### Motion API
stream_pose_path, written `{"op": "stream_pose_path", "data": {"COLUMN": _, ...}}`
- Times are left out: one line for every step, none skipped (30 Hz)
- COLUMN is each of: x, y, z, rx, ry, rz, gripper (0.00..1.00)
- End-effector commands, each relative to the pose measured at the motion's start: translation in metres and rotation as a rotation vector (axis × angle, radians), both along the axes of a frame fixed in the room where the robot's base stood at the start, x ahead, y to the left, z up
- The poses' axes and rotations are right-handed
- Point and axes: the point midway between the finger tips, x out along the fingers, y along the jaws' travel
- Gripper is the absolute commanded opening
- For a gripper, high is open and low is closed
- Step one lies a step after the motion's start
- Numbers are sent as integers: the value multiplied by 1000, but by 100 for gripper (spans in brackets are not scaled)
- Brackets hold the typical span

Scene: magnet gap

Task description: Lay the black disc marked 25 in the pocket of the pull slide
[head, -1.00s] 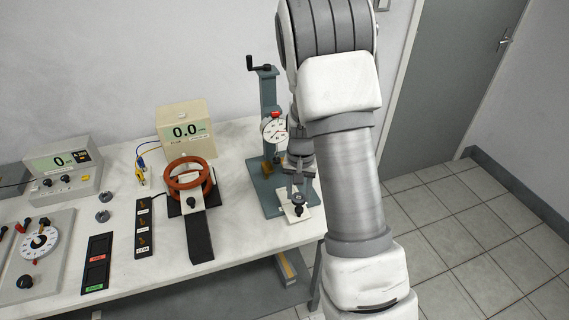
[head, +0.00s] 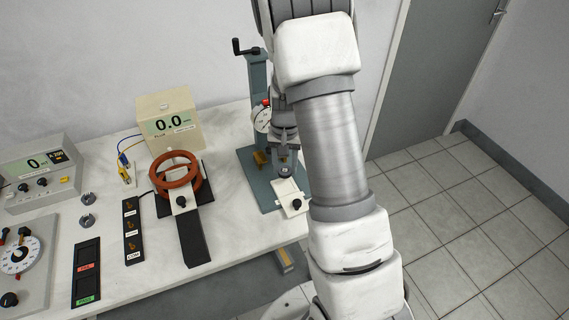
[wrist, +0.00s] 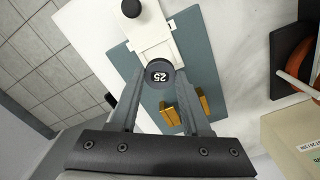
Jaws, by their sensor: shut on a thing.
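The black disc marked 25 (wrist: 159,73) sits between my gripper's fingertips (wrist: 158,84) in the wrist view, its number facing the camera. My gripper (head: 285,165) is shut on it. In the head view the disc (head: 285,171) shows as a small dark round over the rear of the pull slide. The pull slide (wrist: 150,33) is a white plate with a black knob at its outer end; it also shows in the head view (head: 287,192). In the wrist view the disc overlaps the slide's inner end. The pocket is not clearly visible, and I cannot tell whether the disc touches the slide.
The teal pull stand (head: 245,160) has a crank and dial gauge (head: 262,118) close beside my gripper. Brass blocks (wrist: 184,108) stand on its base. Left are the orange coil (head: 174,172), a meter (head: 171,122) and a black two-pocket tray (head: 87,272).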

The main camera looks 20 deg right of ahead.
Motion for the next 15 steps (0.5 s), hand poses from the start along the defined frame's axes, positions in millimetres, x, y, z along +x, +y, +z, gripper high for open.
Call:
{"op": "stream_pose_path", "data": {"x": 0, "y": 0, "z": 0, "rx": 0, "ry": 0, "rz": -1, "gripper": 0}}
{"op": "stream_pose_path", "data": {"x": 0, "y": 0, "z": 0, "rx": 0, "ry": -1, "rz": -2, "gripper": 0}}
{"op": "stream_pose_path", "data": {"x": 0, "y": 0, "z": 1, "rx": 0, "ry": -1, "rz": -5, "gripper": 0}}
{"op": "stream_pose_path", "data": {"x": 0, "y": 0, "z": -1, "rx": 1, "ry": -1, "rz": -5, "gripper": 0}}
{"op": "stream_pose_path", "data": {"x": 0, "y": 0, "z": -1, "rx": 1, "ry": -1, "rz": -5, "gripper": 0}}
{"op": "stream_pose_path", "data": {"x": 0, "y": 0, "z": -3, "rx": 1, "ry": -1, "rz": -5, "gripper": 0}}
{"op": "stream_pose_path", "data": {"x": 0, "y": 0, "z": -4, "rx": 1, "ry": -1, "rz": -5, "gripper": 0}}
{"op": "stream_pose_path", "data": {"x": 0, "y": 0, "z": -6, "rx": 1, "ry": -1, "rz": -5, "gripper": 0}}
{"op": "stream_pose_path", "data": {"x": 0, "y": 0, "z": -8, "rx": 1, "ry": -1, "rz": -5, "gripper": 0}}
{"op": "stream_pose_path", "data": {"x": 0, "y": 0, "z": -10, "rx": 1, "ry": -1, "rz": -5, "gripper": 0}}
{"op": "stream_pose_path", "data": {"x": 0, "y": 0, "z": -12, "rx": 1, "ry": -1, "rz": -5, "gripper": 0}}
{"op": "stream_pose_path", "data": {"x": 0, "y": 0, "z": -15, "rx": 1, "ry": -1, "rz": -5, "gripper": 0}}
{"op": "stream_pose_path", "data": {"x": 0, "y": 0, "z": -17, "rx": 1, "ry": -1, "rz": -5, "gripper": 0}}
{"op": "stream_pose_path", "data": {"x": 0, "y": 0, "z": -19, "rx": 1, "ry": -1, "rz": -5, "gripper": 0}}
{"op": "stream_pose_path", "data": {"x": 0, "y": 0, "z": -22, "rx": 1, "ry": -1, "rz": -5, "gripper": 0}}
